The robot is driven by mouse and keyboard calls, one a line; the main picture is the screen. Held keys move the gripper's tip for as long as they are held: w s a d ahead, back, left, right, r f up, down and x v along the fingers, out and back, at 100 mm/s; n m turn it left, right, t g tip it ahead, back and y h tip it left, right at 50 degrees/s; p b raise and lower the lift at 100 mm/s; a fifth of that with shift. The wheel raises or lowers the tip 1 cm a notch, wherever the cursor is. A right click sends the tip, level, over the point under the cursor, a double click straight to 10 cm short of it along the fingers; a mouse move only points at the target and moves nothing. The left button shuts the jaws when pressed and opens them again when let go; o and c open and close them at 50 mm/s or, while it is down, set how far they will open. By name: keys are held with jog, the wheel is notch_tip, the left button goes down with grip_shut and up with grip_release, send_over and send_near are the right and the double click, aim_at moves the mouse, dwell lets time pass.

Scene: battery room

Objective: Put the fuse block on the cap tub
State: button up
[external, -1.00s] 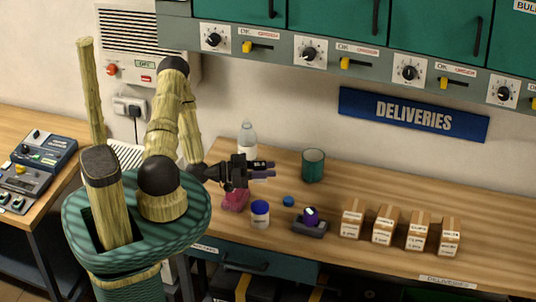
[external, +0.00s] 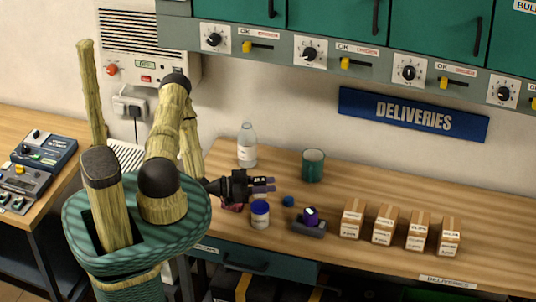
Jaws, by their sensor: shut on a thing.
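The cap tub, a small white tub with a blue lid (external: 260,214), stands upright near the front of the wooden counter. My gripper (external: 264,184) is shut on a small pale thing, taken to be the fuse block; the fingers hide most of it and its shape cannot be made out. The gripper is above and just behind the tub in this view, and the held thing appears apart from the lid.
A crimson object (external: 233,207) lies partly hidden under my gripper. A blue ball-like thing (external: 288,201), a purple item on a dark base (external: 309,222), a green mug (external: 313,166), a clear bottle (external: 247,146) and several cartons (external: 383,224) stand around. The counter's right end is clear.

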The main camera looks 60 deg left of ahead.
jog(key=shift+f+p, duration=0.5)
jog(key=shift+f, duration=1.5)
jog(key=shift+f, duration=0.15)
jog(key=o, duration=1)
jog(key=shift+o, duration=0.2)
jog(key=shift+r, duration=0.2)
jog(key=b+v, duration=0.1)
jog(key=v, duration=1.1)
